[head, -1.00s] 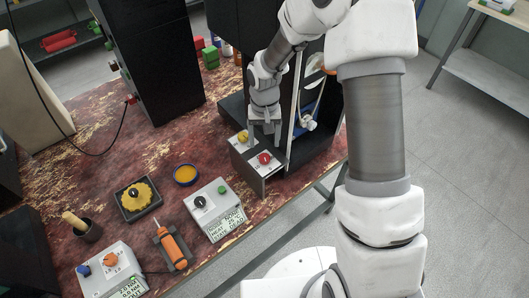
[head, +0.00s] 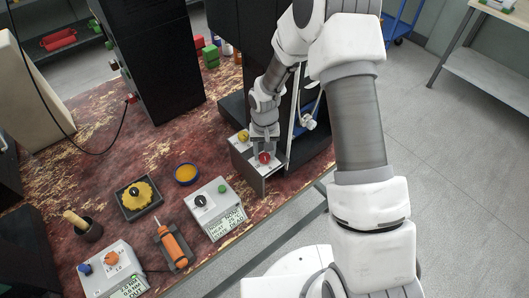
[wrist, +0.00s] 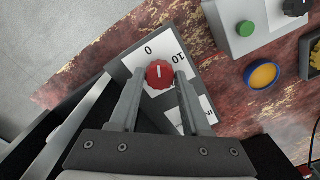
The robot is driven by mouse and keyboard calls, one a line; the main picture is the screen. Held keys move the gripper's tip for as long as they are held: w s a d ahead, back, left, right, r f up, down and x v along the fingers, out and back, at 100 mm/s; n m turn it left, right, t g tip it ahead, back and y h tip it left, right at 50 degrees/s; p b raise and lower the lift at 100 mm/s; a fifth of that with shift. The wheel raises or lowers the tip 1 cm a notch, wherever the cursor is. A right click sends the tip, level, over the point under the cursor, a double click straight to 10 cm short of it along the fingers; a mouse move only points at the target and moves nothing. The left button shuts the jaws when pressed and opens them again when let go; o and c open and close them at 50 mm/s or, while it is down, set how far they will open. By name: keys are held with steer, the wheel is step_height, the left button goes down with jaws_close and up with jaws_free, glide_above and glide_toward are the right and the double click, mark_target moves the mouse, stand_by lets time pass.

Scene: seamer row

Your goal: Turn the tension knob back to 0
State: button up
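The red tension knob (wrist: 160,74) sits on a white dial plate marked 0 and 10 (wrist: 165,48), on top of a grey box. Its white pointer line aims toward the edge between the 0 and the 10 in the wrist view. My gripper (wrist: 160,80) points down with one finger on each side of the knob and appears shut on it. In the head view my gripper (head: 264,152) is over the same red knob (head: 264,158), near the front corner of the box (head: 247,172).
A yellow knob (head: 243,136) is on the same box, just behind. A dark machine frame stands right beside my gripper. A grey box with a display (head: 218,208) and an orange dish (head: 187,174) lie to the left. Open floor is at right.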

mark_target(265, 156)
jaws_close()
steer(key=shift+f+n+b, duration=0.1)
steer(key=shift+n+b, duration=0.5)
steer(key=shift+n, duration=0.1)
steer(key=n+b, duration=0.1)
steer(key=n, duration=0.2)
steer(key=o, duration=0.5)
jaws_free()
steer(key=shift+r, duration=0.2)
step_height(265, 156, up, 17)
steer(key=shift+r, duration=0.15)
